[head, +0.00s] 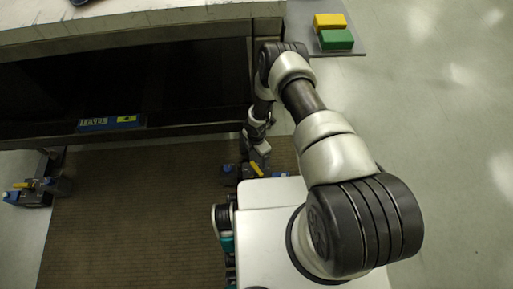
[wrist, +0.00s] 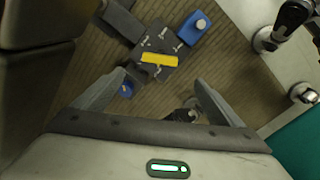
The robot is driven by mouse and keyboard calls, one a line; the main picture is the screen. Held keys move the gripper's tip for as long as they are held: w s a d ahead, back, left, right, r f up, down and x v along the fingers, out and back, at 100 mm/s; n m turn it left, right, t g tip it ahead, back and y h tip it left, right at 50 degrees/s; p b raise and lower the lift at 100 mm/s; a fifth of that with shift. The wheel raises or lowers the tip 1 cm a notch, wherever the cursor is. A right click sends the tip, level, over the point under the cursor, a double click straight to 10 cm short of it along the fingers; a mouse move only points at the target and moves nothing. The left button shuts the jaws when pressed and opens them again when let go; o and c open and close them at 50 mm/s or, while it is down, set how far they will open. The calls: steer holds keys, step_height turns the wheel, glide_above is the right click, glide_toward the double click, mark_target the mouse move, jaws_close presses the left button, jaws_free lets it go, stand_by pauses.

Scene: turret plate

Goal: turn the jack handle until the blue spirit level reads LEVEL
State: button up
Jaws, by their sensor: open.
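The blue spirit level (head: 95,126) is on the front edge of the dark bench in the head view. It has a lettered label and a yellow-green window (head: 127,119) with a dark mark; the exact reading is too small to tell. A grey jack with a yellow handle bar (wrist: 158,59) and blue parts (wrist: 199,28) stands on the brown mat in the wrist view. The yellow bar also shows in the head view (head: 257,169). My gripper (wrist: 160,82) is open and empty. Its fingers are over the near side of the jack, apart from the yellow bar.
A second jack (head: 33,190) with yellow and blue parts stands at the left of the head view. Yellow (head: 329,21) and green (head: 336,39) blocks lie on a grey plate at the top right. Grey floor is clear at the right.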

steer(key=shift+r+p, duration=0.3)
steer(key=shift+r, duration=1.5)
